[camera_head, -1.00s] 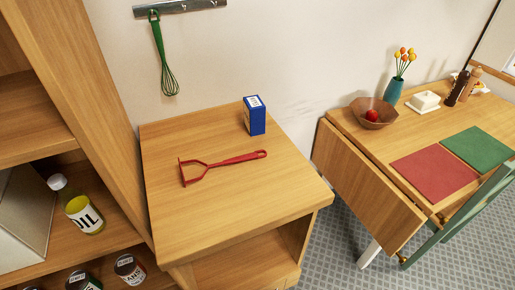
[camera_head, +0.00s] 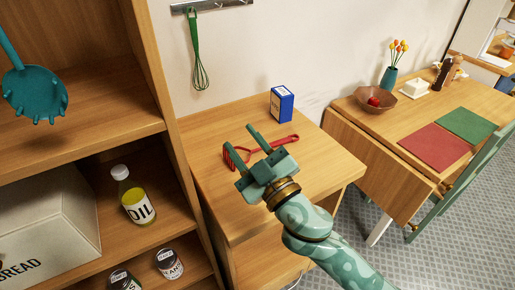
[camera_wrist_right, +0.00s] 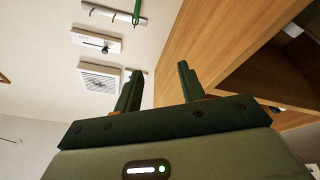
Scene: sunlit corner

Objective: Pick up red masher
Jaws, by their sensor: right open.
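The red masher (camera_head: 284,139) lies on the wooden cabinet top (camera_head: 205,123) in the head view, its handle pointing to the back right. My right gripper (camera_head: 238,136) is open and empty, over the cabinet top in front of the masher. It covers the middle of the masher, and red parts of the head show by the fingers. I cannot tell its height above the masher. The wrist view shows the open fingers (camera_wrist_right: 159,72) with nothing between them; the masher is not visible there. My left gripper is not in view.
A blue box (camera_head: 281,104) stands behind the masher. A green whisk (camera_head: 195,55) hangs on the wall. A tall shelf at left holds an oil bottle (camera_head: 135,196), cans and a bread box (camera_head: 45,225); a teal pasta server (camera_head: 33,95) shows there. A drop-leaf table (camera_head: 350,122) is at right.

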